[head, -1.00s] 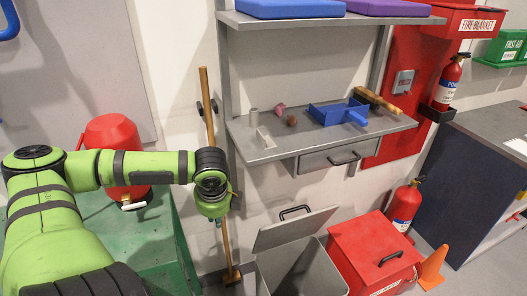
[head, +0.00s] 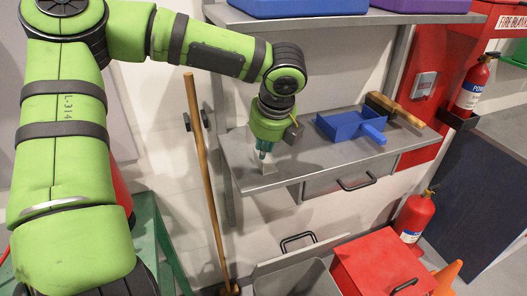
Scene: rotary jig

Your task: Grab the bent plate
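The bent plate (head: 268,183) is a small grey metal piece on the left part of the grey shelf (head: 325,160), near its front edge. My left gripper (head: 263,155) points down from above, with its fingertips right at or just over the plate. Its fingers look close together, but they are small, and I cannot tell whether they are open or shut, or touch the plate. The gripper body partly covers the area behind the plate. My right gripper is not in view.
A blue dustpan (head: 345,126) and a wooden-handled brush (head: 396,108) lie on the shelf's right side. A wooden pole (head: 198,160) stands left of the shelf. An open grey bin (head: 305,278) and a red box (head: 380,262) stand below. An upper shelf (head: 320,18) hangs above.

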